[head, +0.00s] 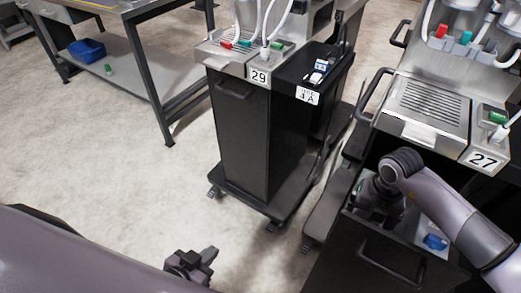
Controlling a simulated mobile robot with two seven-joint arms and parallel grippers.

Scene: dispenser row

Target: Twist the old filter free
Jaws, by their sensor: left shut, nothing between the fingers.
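My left gripper (200,266) is at the bottom of the view, shut and empty, above the bare floor. My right arm comes in from the right and bends down into the open lower compartment of dispenser 27 (430,108). My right gripper (372,208) points down there, and its fingertips are too dark and covered to read. I cannot make out the old filter; the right gripper and wrist cover that part. A small green bit shows beside the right gripper. A blue object (435,241) lies in the pulled-out drawer (385,262), to the right of the gripper.
Dispenser 29 (240,140) stands on a wheeled base left of dispenser 27, with a narrow gap between. A steel workbench (150,75) with a blue bin (87,49) on its lower shelf is at the upper left. The floor between is clear.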

